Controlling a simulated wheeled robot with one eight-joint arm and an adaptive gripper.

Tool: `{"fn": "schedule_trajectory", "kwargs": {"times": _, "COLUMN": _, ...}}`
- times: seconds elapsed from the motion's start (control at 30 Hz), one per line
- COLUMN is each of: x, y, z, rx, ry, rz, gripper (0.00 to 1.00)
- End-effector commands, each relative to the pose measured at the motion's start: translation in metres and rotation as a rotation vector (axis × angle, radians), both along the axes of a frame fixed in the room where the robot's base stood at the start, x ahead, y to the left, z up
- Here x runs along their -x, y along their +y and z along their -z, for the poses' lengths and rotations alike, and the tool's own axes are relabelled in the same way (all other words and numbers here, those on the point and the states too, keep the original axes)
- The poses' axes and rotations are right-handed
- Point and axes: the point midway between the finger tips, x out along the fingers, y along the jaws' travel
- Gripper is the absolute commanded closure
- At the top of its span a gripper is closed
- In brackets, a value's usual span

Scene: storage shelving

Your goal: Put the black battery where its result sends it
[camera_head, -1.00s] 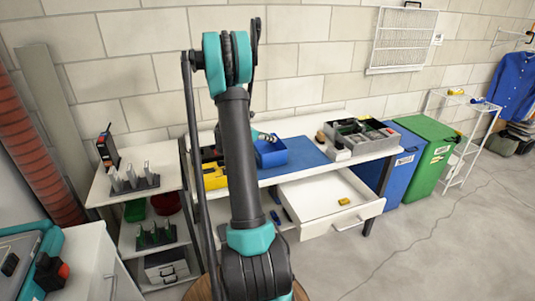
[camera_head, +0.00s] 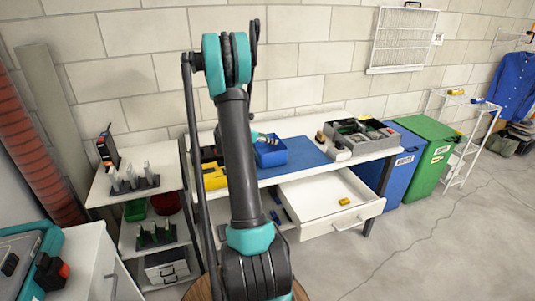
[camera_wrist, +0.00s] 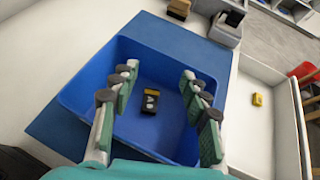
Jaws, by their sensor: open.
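A small black battery (camera_wrist: 150,101) with a yellow end and a white mark lies on the floor of a blue bin (camera_wrist: 75,95). The bin stands on a blue mat (camera_wrist: 197,52) on the workbench and also shows in the head view (camera_head: 272,157). My gripper (camera_wrist: 160,86) is open above the bin, its fingers on either side of the battery in the wrist view. Nothing is between the fingertips.
A drawer (camera_head: 318,215) is pulled out at the front, with a yellow item (camera_head: 344,201) inside. A divided grey tray (camera_head: 392,143) stands at the bench's right end. Blue (camera_head: 405,165) and green (camera_head: 435,160) large bins stand beyond. A yellow container (camera_head: 214,181) is left of the blue bin.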

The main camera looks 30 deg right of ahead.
Motion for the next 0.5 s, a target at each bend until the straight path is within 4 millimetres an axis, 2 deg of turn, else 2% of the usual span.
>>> {"fn": "schedule_trajectory", "kwargs": {"times": 0.17, "x": 0.001, "y": 0.021, "z": -0.011, "rx": 0.000, "ry": 0.000, "rz": -0.004, "gripper": 0.54}}
{"fn": "schedule_trajectory", "kwargs": {"times": 0.5, "x": 0.006, "y": 0.080, "z": -0.043, "rx": 0.000, "ry": 0.000, "rz": -0.004, "gripper": 0.54}}
